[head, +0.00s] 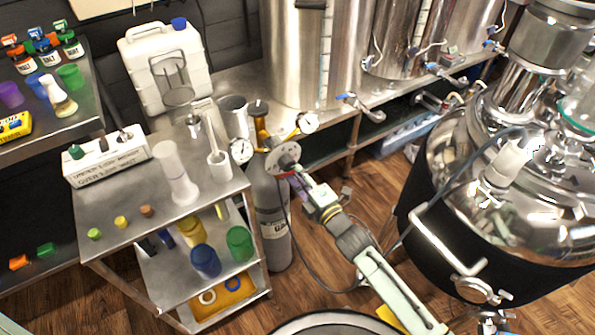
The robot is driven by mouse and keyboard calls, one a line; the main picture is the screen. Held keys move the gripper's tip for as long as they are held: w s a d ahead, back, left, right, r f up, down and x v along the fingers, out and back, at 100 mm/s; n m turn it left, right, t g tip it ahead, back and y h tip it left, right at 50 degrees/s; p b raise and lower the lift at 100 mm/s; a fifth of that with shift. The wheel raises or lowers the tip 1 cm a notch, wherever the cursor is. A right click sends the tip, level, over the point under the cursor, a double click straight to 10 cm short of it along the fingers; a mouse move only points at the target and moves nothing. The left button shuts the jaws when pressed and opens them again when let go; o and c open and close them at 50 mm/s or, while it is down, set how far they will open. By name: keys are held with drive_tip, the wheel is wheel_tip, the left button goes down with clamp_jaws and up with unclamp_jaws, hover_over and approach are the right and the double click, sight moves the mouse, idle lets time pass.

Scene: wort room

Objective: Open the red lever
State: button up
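My arm reaches up from the lower right in the head view, and my gripper (299,181) is at its far end, by the top of a grey gas cylinder (274,220). A round pale disc with red marks (283,157) is at the gripper's tip, in front of the regulator. I cannot make out a clear red lever there, and the gripper may hide part of it. The fingers are too small and overlapped to tell whether they are open or touching anything. The regulator has a brass body (261,133) and two white gauges, one left (241,151) and one right (307,122).
A steel cart (125,222) with labware stands left of the cylinder. A steel bench (245,85) with tanks and blue-handled valves (343,97) is behind. A large black-sided kettle (440,235) stands right of my arm. A dark hose (310,263) hangs beside the cylinder.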

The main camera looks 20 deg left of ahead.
drive_tip(key=shift+a, duration=0.1)
drive_tip(key=shift+c, duration=0.4)
clamp_jaws()
